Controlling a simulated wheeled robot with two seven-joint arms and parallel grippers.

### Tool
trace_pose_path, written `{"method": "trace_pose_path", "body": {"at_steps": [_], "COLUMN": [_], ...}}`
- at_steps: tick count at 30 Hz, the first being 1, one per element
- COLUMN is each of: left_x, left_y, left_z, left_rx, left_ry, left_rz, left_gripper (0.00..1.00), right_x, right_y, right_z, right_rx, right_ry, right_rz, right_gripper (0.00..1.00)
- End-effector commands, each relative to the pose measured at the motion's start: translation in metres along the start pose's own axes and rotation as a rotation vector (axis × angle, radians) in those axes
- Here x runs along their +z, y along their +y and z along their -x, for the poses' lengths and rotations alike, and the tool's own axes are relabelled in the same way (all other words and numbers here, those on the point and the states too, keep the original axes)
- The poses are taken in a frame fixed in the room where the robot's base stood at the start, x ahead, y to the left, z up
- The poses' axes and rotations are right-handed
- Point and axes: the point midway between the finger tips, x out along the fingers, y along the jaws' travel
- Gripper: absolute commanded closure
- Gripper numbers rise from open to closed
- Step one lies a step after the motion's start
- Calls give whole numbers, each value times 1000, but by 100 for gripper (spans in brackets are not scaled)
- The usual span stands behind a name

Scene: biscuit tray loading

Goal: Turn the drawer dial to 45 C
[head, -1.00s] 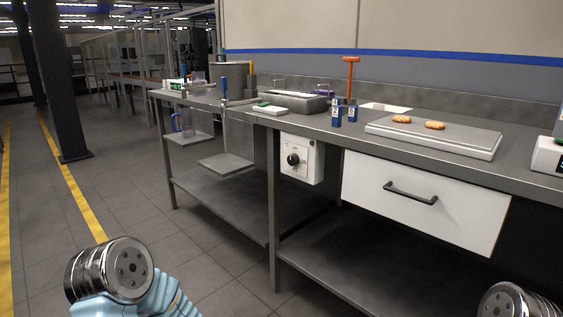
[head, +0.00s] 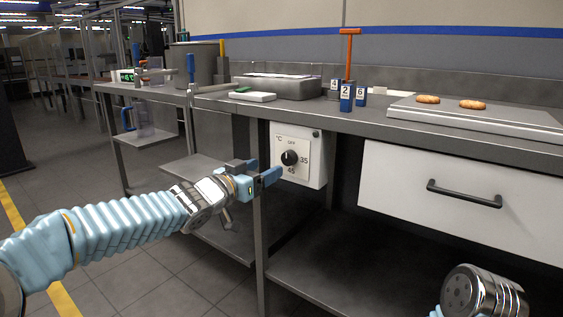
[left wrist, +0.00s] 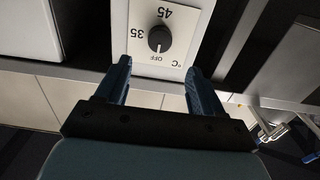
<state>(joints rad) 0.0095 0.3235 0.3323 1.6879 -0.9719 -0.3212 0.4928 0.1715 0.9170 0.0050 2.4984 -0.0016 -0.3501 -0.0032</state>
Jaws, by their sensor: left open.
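The drawer dial (head: 289,158) is a round black knob on a white panel (head: 317,165) under the counter. The panel is marked OFF above the knob, 35 to the right and 45 below. In the left wrist view the dial (left wrist: 159,39) appears upside down, and its pale mark seems to point to OFF. My left gripper (head: 262,172) is open and empty, in front of the panel and apart from the dial. In the left wrist view its blue fingers (left wrist: 159,70) are spread, with the dial ahead between them. My right gripper is out of view.
A white drawer (head: 400,190) with a black handle (head: 464,194) is right of the dial. A table leg (head: 260,230) stands close to my left gripper. The counter above carries a tray with biscuits (head: 472,104), blue numbered blocks (head: 346,97) and a metal pan (head: 285,88).

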Motion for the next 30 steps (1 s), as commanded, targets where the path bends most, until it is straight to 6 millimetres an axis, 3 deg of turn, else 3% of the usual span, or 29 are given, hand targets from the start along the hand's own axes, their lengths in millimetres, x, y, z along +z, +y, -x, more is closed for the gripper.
{"method": "trace_pose_path", "body": {"at_steps": [6, 12, 24, 30], "left_x": [0, 0, 1, 1], "left_y": [1, 0, 0, 0], "left_z": [-51, -80, -90, -90], "left_rx": [2, 1, -1, -1], "left_ry": [-1, -1, -2, -2], "left_rz": [3, 3, 2, 2], "left_gripper": [32, 32, 32, 61], "right_x": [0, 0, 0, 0], "right_y": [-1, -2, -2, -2], "right_z": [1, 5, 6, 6], "right_rx": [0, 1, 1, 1], "right_ry": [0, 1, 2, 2], "right_rz": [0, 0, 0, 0], "right_gripper": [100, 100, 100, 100]}}
